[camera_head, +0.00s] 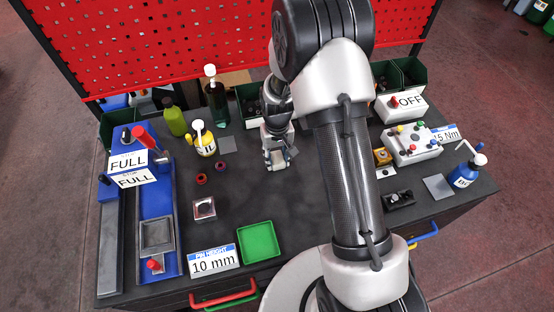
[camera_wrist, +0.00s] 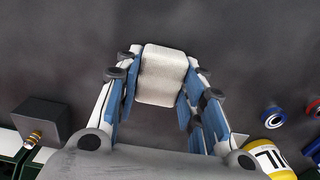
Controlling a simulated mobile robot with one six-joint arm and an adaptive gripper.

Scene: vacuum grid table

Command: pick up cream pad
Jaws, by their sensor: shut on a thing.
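The cream pad (camera_wrist: 163,75) is a pale rounded block between the fingertips in the wrist view. My gripper (camera_wrist: 160,88) is shut on it, with a blue-lined finger on each side. In the head view my gripper (camera_head: 277,160) is over the middle of the dark table, pointing down. The pad is hard to make out there, small and partly hidden by the fingers. I cannot tell how far the pad is above the table.
A yellow oil bottle (camera_head: 204,141) and two small rings (camera_head: 201,178) are left of my gripper. A green tray (camera_head: 258,242) and a 10 mm sign (camera_head: 214,261) are at the front. A white control box (camera_head: 412,146) stands right. The table's middle is clear.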

